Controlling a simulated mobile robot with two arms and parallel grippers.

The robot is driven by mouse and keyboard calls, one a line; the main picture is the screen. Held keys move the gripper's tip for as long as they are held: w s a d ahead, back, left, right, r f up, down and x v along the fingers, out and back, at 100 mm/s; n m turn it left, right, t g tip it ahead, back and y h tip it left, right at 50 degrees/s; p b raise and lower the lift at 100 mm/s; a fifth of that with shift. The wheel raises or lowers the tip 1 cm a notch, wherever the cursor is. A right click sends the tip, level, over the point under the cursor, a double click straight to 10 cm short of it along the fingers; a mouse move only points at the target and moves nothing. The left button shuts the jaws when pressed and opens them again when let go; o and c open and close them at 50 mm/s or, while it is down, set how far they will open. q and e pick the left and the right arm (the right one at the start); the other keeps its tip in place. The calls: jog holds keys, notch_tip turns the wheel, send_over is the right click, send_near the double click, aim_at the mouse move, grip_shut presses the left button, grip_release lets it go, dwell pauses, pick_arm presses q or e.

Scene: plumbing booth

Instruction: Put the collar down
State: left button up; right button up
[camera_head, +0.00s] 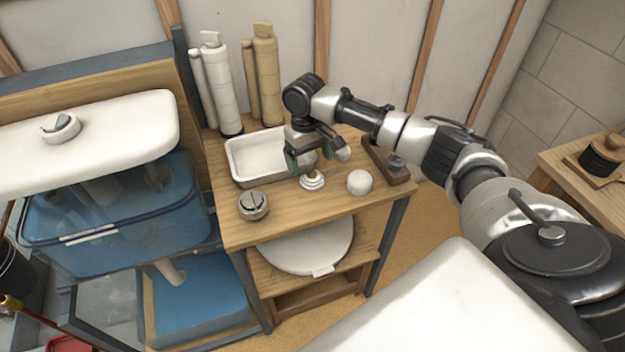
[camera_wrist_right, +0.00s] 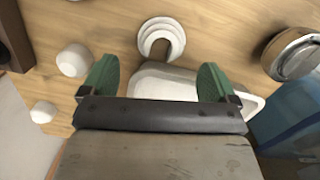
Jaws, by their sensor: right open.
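A white stepped ring (camera_head: 312,180), which looks like the collar, rests on the wooden workbench top (camera_head: 290,222) in front of the white tray. In the right wrist view the ring (camera_wrist_right: 160,34) lies just beyond the fingertips, with a dark slot or opening on its near side. My right gripper (camera_head: 308,155) is above the bench between the tray and the ring. Its green fingers (camera_wrist_right: 158,78) are spread and nothing is held between them; the ring is apart from them. My left gripper does not show.
The white tray (camera_head: 240,168) stands behind, partly under my gripper. A round metal-topped part (camera_head: 253,206) is left of the ring; a white ball (camera_head: 360,182) and a dark wooden block (camera_head: 386,165) are right. Tall white (camera_head: 225,95) and tan cylinders (camera_head: 267,85) stand behind.

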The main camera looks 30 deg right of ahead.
aim_at(313, 174)
jog(key=f, duration=0.2)
jog(key=s+f, duration=0.1)
jog(key=shift+s+f, duration=0.15)
jog(key=shift+f, duration=0.2)
jog(key=shift+a+f, duration=0.1)
jog(key=shift+f, duration=0.4)
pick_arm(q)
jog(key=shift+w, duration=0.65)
pick_arm(e)
jog(key=c, duration=1)
jog(key=shift+r, duration=0.15)
jog(key=shift+c, duration=0.2)
